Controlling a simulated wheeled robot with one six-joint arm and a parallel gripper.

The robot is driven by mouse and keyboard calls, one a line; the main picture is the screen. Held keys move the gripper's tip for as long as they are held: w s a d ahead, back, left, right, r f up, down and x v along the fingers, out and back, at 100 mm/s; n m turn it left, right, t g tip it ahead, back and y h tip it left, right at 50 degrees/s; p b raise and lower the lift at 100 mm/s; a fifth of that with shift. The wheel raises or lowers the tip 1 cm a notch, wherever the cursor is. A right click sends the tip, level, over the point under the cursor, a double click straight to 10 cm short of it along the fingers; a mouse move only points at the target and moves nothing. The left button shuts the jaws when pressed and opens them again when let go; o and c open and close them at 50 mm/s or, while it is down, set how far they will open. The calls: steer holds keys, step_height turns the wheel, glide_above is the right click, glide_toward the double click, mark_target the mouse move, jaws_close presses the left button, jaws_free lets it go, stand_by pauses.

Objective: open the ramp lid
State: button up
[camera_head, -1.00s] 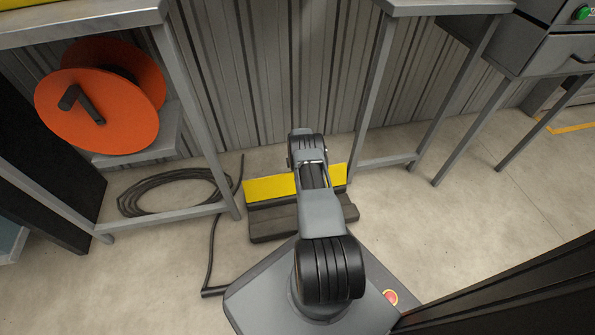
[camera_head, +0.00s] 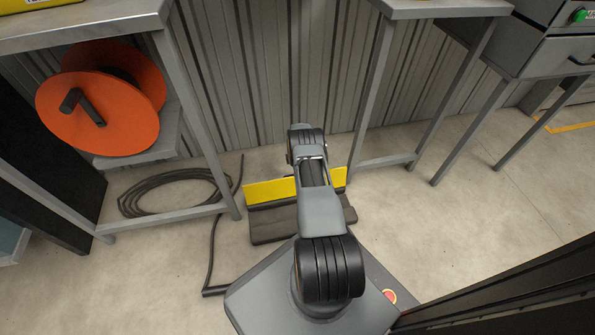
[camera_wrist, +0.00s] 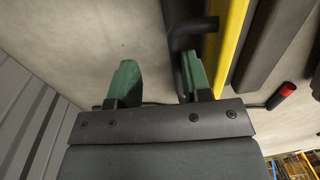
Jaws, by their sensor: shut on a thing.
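The ramp lid is a yellow strip (camera_head: 268,191) above a dark ramp base (camera_head: 272,225), on the floor by the corrugated wall. My arm crosses in front of its middle and hides my gripper in the head view. In the wrist view, the yellow lid edge (camera_wrist: 232,40) runs along the upper right, with a dark bent handle (camera_wrist: 180,70) beside it. My gripper (camera_wrist: 160,80) has two green fingers, with the handle between them, close against the right finger. The jaws are shut on the handle, though a gap shows to the left finger.
Bench legs stand on both sides of the ramp. An orange cable reel (camera_head: 97,115) sits on the left shelf. A coiled black cable (camera_head: 165,192) lies on the floor left of the ramp. Open concrete floor (camera_head: 480,240) lies to the right.

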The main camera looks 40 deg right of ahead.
step_height(320, 180, up, 11)
steer(key=p, duration=0.3)
steer(key=shift+w+d+p, duration=0.2)
steer(key=shift+w+p, duration=0.15)
steer(key=shift+w, duration=0.05)
